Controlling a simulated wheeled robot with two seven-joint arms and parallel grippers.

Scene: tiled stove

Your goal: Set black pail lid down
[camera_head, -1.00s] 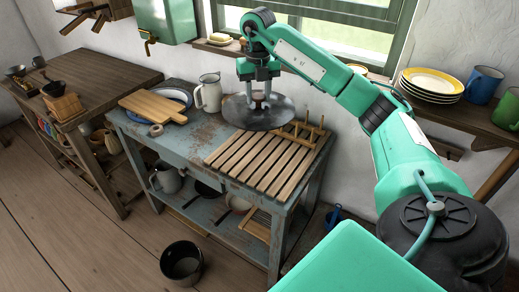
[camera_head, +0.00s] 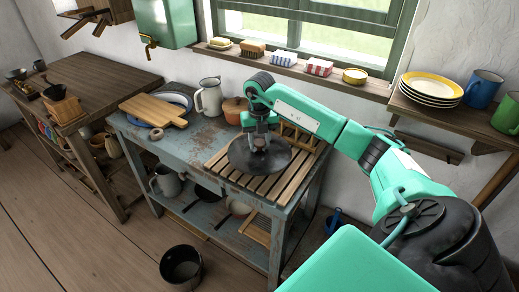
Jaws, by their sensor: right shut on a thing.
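The black pail lid (camera_head: 245,158) is a dark round disc over the slatted wooden rack (camera_head: 222,158) on the worn blue table. My right gripper (camera_head: 260,145) is shut on the lid near its middle, from above. The lid looks close to the slats and nearly level; I cannot tell whether it touches them. The black pail (camera_head: 181,266) stands open on the floor in front of the table. My left gripper is not in view.
A cutting board (camera_head: 154,110), a white jug (camera_head: 209,97) and an orange-brown pot (camera_head: 236,109) stand on the table left of and behind the rack. Wooden pegs (camera_head: 300,136) rise at the rack's back. Plates (camera_head: 431,86) and mugs sit on the right shelf.

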